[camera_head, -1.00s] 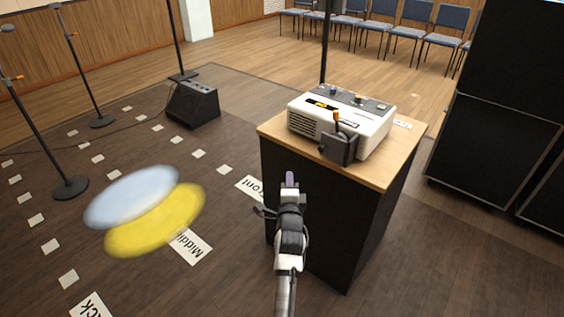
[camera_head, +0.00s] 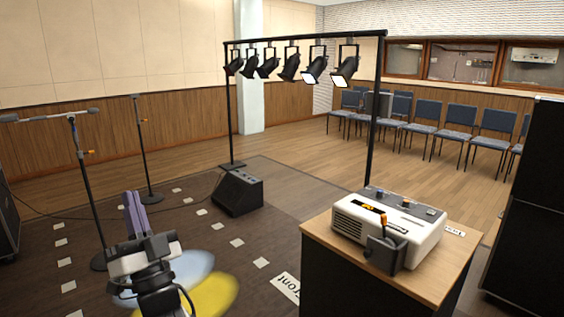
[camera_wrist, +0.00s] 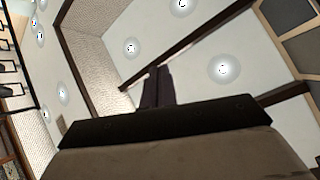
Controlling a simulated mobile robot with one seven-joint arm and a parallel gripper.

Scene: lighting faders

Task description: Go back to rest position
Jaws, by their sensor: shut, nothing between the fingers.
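My gripper (camera_head: 136,214) stands at the lower left of the head view, fingers pointing up and pressed together, with nothing between them. In the wrist view the gripper fingers (camera_wrist: 157,88) point toward the ceiling. The white lighting console (camera_head: 390,226) sits on a wooden-topped black stand (camera_head: 446,268) at the lower right, well apart from my gripper. A dark box with an orange part (camera_head: 384,252) is at the console's front.
A lighting bar (camera_head: 300,38) carries several spotlights, two of them lit. Microphone stands (camera_head: 85,190) rise behind and left of my gripper. A black floor monitor (camera_head: 238,192) stands mid-floor. Blue chairs (camera_head: 459,125) line the back. Black cases (camera_head: 530,200) stand at the right.

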